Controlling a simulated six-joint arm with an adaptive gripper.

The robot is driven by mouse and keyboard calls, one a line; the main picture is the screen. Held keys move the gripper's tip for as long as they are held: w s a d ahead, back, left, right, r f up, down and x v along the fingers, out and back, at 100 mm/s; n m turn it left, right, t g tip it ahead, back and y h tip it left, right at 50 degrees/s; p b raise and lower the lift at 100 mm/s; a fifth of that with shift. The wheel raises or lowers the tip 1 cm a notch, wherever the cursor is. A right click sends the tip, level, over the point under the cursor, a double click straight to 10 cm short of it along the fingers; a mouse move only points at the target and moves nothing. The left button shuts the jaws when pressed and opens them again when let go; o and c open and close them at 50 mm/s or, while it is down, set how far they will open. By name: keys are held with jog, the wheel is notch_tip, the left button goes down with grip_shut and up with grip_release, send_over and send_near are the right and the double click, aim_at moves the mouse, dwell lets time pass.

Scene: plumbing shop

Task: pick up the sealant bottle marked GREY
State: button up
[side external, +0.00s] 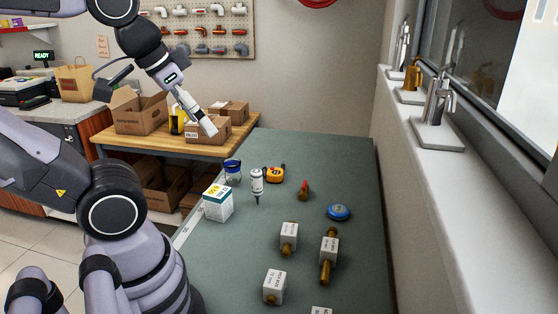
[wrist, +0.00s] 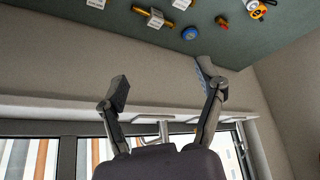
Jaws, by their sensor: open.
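A white bottle with a dark, narrow tip (side external: 257,183) stands on the green bench top in the side external view, tip pointing down; its printing is too small to read, so I cannot tell if it says GREY. My gripper (side external: 196,122) is up and to the left of it, in front of the back table's boxes. In the wrist view my gripper (wrist: 165,90) is open with nothing between its fingers. I cannot pick out the bottle clearly in the wrist view.
Close around the bottle are a blue-lidded jar (side external: 232,173), a white box (side external: 218,203) and an orange tape measure (side external: 274,174). A red-handled valve (side external: 304,191), a blue roll (side external: 339,212) and several tagged brass fittings lie to the right and nearer. Faucets stand on the windowsill.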

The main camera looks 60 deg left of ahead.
jog(key=w+a+g, duration=0.2)
jog(key=w+a, duration=0.3)
jog(key=w, duration=0.6)
jog(key=m+g, duration=0.1)
jog(key=g, duration=0.3)
send_over(257, 171)
notch_tip(257, 171, down, 19)
jog(key=f, duration=0.8)
jog(key=shift+w+a, duration=0.2)
jog(key=shift+a, duration=0.15)
jog(key=shift+s+d+f, duration=0.1)
jog(key=shift+d+f, duration=0.05)
jog(key=shift+f, duration=1.4)
jog(key=shift+s+d+f, duration=0.1)
jog(key=shift+f, duration=1.45)
jog(key=shift+c, duration=0.2)
grip_shut()
